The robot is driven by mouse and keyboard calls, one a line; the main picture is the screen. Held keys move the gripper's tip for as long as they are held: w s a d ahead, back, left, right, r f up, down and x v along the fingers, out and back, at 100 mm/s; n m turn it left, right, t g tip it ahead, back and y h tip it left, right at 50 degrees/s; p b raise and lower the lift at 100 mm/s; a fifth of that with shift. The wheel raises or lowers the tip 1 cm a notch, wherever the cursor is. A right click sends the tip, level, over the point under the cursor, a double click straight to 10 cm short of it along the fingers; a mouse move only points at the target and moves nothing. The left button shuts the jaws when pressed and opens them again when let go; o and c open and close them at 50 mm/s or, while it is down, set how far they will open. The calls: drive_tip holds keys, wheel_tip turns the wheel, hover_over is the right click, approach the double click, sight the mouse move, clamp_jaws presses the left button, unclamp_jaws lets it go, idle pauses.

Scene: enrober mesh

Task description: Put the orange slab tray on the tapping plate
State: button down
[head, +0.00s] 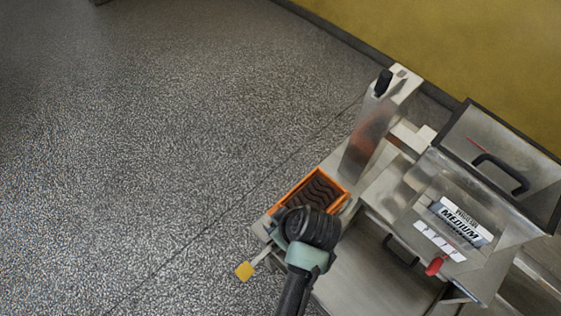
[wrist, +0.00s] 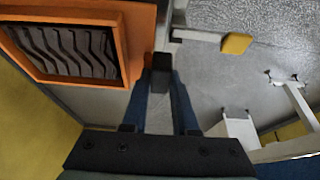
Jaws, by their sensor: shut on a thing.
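The orange slab tray (head: 340,203) has an orange rim around dark, wavy slabs. In the head view it sits just beyond my gripper (head: 305,222), over the left end of the steel machine. In the wrist view the tray (wrist: 141,35) fills the upper left, and my gripper (wrist: 162,75) is at its right side. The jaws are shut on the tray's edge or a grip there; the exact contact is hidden. I cannot pick out the tapping plate with certainty, nor tell whether the tray rests on the steel or is held just above it.
A tall steel upright with a black knob (head: 383,82) stands behind the tray. A yellow knob (head: 245,271) sticks out at the left on a rod. The machine has an open lid (head: 500,150), a MEDIUM label (head: 461,221) and a red knob (head: 434,266). Open floor lies left.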

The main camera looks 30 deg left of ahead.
drive_tip(key=shift+f, duration=2)
drive_tip(key=shift+f, duration=0.15)
drive_tip(key=c, duration=0.7)
unclamp_jaws()
